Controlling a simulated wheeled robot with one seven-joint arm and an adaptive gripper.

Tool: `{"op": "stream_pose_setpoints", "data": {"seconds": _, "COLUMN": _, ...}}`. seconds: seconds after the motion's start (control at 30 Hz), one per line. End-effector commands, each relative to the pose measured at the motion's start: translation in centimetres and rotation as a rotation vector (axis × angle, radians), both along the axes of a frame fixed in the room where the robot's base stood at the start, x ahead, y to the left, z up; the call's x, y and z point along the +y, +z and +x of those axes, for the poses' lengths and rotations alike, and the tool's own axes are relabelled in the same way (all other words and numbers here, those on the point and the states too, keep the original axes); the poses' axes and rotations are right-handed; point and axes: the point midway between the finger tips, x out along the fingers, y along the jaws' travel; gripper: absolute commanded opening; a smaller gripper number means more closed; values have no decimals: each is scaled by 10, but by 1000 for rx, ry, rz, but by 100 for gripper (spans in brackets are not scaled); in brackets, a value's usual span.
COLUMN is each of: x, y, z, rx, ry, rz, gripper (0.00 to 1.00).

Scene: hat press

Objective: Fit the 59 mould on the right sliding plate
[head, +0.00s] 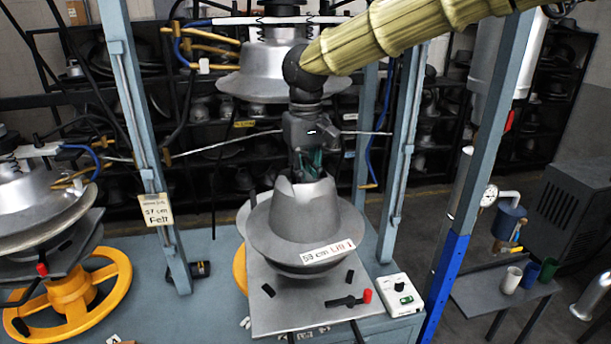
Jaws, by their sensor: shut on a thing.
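The grey metal hat-shaped mould (282,235), with a white label reading "59 cm" and red marking on its brim, is at the right station. It is over the grey sliding plate (322,314). A second rim shows just under its brim, and I cannot tell whether the mould touches the plate. My gripper (308,176) is above the mould, shut on its crown. The fingertips are partly hidden by the crown. The plate has dark clamps and a red-knobbed lever (366,296) at its front.
The upper press head (285,65) hangs behind my arm. Blue-grey posts (140,140) stand left and right. A left press with a yellow wheel (70,300), a control box (399,296) and a side table with mugs (511,280) surround the station.

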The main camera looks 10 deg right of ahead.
Motion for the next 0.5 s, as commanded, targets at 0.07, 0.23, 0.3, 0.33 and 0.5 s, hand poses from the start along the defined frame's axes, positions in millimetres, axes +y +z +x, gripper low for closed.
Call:
{"op": "stream_pose_setpoints", "data": {"seconds": 0.07, "x": 0, "y": 0, "z": 0, "rx": -2, "ry": 0, "rz": 0, "gripper": 0}}
{"op": "stream_pose_setpoints", "data": {"seconds": 0.23, "x": 0, "y": -6, "z": 0, "rx": -2, "ry": 0, "rz": -1, "gripper": 0}}
{"op": "stream_pose_setpoints", "data": {"seconds": 0.3, "x": 0, "y": -9, "z": 0, "rx": -2, "ry": 0, "rz": -1, "gripper": 0}}
{"op": "stream_pose_setpoints", "data": {"seconds": 0.33, "x": 0, "y": -10, "z": 0, "rx": -2, "ry": 0, "rz": -1, "gripper": 0}}
{"op": "stream_pose_setpoints", "data": {"seconds": 0.5, "x": 0, "y": -18, "z": 0, "rx": -2, "ry": 1, "rz": -1, "gripper": 0}}
